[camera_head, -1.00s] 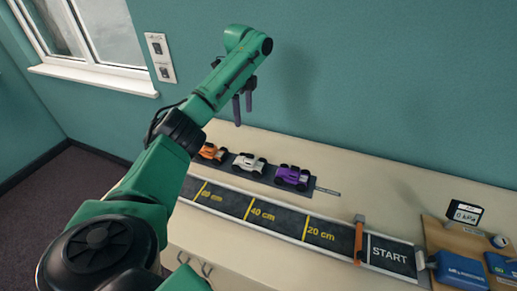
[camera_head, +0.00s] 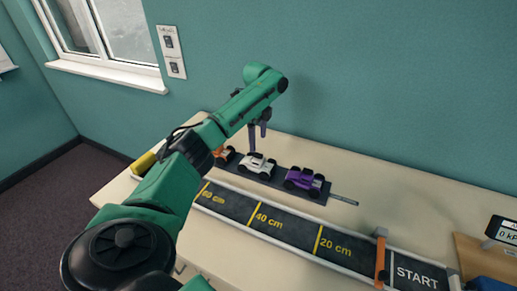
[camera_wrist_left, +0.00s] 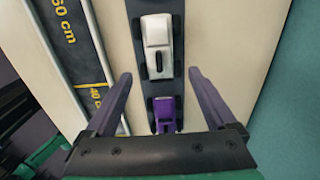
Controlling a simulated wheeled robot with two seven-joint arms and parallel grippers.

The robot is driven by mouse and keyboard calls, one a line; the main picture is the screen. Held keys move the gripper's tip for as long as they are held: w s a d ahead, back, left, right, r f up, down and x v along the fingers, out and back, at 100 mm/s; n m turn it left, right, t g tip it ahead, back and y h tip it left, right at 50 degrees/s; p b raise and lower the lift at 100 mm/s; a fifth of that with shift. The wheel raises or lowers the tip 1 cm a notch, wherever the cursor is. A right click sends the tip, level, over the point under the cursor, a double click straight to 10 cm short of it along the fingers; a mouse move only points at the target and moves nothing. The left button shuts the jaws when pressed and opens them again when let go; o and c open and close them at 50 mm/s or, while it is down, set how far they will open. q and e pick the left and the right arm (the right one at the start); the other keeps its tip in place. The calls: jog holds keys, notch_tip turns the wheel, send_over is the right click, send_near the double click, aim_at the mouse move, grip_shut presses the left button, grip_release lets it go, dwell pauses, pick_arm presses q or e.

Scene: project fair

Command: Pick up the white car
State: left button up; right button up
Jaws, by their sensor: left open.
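The white car (camera_head: 257,163) stands on a dark strip (camera_head: 328,189) between an orange car (camera_head: 222,155) and a purple car (camera_head: 303,178). My left gripper (camera_head: 257,147) is open and empty, with its fingers pointing down just above and behind the white car in the head view. In the left wrist view the white car (camera_wrist_left: 157,47) lies ahead of the open fingers (camera_wrist_left: 162,78), and the purple car (camera_wrist_left: 164,114) shows between them. My right gripper is not in view.
A track with distance marks (camera_head: 283,229) runs along the table in front of the cars, with an orange gate (camera_head: 381,258) near START. A gauge (camera_head: 503,231) stands at the right. The table behind the cars is clear, up to the green wall.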

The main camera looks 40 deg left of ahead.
pick_arm(q)
notch_tip(320, 180, down, 9)
jog(key=p, duration=0.2)
jog(key=shift+d+r+p, duration=0.15)
jog(key=shift+p, duration=0.15)
jog(key=shift+f, duration=0.2)
grip_shut()
jog(key=shift+r, duration=0.1)
notch_tip(320, 180, up, 14)
jog(key=r+b, duration=0.1)
jog(key=b, duration=0.2)
notch_tip(320, 180, up, 5)
jog(key=p, duration=0.2)
send_over(258, 153)
jog(key=shift+d, duration=0.1)
